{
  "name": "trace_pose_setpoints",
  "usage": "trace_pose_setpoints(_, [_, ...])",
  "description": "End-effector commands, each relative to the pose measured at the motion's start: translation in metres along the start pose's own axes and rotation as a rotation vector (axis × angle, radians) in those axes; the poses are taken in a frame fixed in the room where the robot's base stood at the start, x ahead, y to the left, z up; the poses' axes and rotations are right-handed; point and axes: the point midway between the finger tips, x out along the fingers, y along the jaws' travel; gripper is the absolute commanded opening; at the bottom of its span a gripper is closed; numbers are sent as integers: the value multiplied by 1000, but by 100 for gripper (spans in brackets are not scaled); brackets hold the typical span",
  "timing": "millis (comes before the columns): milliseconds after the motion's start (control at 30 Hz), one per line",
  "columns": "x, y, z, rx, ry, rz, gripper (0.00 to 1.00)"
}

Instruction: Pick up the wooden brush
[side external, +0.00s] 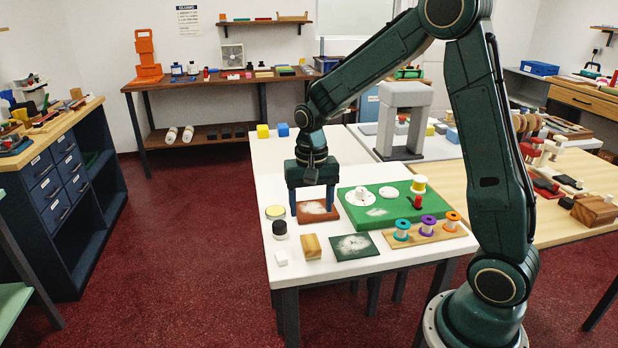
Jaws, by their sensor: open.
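A small wooden block (311,246), which looks like the wooden brush, sits near the front of the white table; no bristles can be made out. My gripper (312,207) is open and points down, its two fingers apart over a reddish-brown swatch (317,214) with white powder on it. The gripper is behind the block and apart from it, with nothing seen between the fingers. A dark green swatch (354,246) with white powder lies to the right of the block.
A green board (384,220) holds white pieces, a yellow-topped spool (419,184) and a red piece. A wooden rack (428,234) carries three spools. A black-topped jar (280,230), a round tin (276,212) and a white cube (281,258) stand left of the block.

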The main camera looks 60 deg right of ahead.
Motion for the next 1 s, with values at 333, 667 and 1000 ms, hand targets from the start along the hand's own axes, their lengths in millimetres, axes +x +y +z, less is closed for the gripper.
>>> trace_pose_setpoints(333, [51, 0, 1, -1, -3, 2, 64])
trace_pose_setpoints(667, [63, 0, 1, -1, 0, 0, 64])
trace_pose_setpoints(1000, [83, 0, 4, -1, -3, 2, 64])
